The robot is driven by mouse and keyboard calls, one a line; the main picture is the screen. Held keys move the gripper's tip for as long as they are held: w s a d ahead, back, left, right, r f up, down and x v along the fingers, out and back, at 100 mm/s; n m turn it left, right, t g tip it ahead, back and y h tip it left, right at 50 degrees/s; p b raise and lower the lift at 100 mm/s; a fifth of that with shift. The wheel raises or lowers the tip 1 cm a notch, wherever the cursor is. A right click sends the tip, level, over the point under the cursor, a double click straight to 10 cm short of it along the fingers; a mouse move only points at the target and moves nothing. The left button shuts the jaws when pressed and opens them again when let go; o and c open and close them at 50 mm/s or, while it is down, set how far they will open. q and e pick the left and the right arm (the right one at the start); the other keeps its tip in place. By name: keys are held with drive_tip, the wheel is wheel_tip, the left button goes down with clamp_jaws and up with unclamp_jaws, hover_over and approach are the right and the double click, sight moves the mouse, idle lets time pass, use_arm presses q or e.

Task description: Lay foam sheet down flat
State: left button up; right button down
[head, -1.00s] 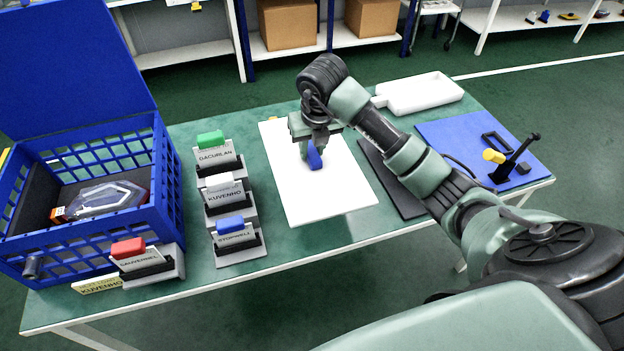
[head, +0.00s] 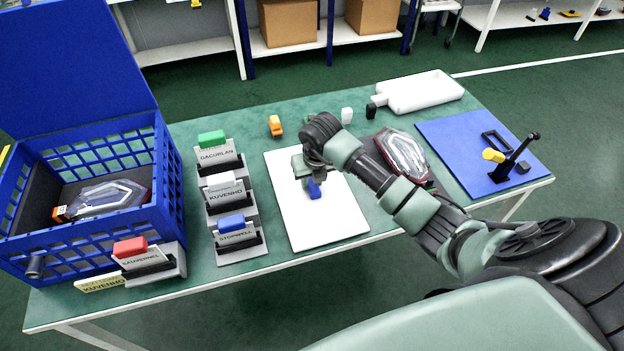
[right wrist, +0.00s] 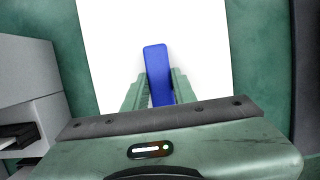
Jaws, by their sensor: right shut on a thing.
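The white foam sheet (head: 335,217) is over the middle of the table, its near edge close to the table's front edge. It looks level, but I cannot tell whether it rests on the table or is slightly above it. A blue grip tab (head: 314,190) stands up from it. My right gripper (head: 309,180) is shut on this tab from above and hides part of the sheet. In the right wrist view, the blue tab (right wrist: 158,72) is between the fingers, with the white sheet (right wrist: 205,45) below. My left gripper is not in view.
Left of the sheet are card holders (head: 235,238) and a blue crate (head: 165,200) containing a tail lamp. Another tail lamp (head: 405,152) lies to the right, beside a blue board (head: 460,140). Small orange (head: 275,125), white and black items and a white tray (head: 420,92) are behind.

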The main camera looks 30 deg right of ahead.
sight(316, 191)
drive_tip(key=c, duration=1.1)
unclamp_jaws()
drive_tip(key=shift+c, duration=0.2)
drive_tip(key=v, duration=1.2)
drive_tip(key=shift+w, duration=0.1)
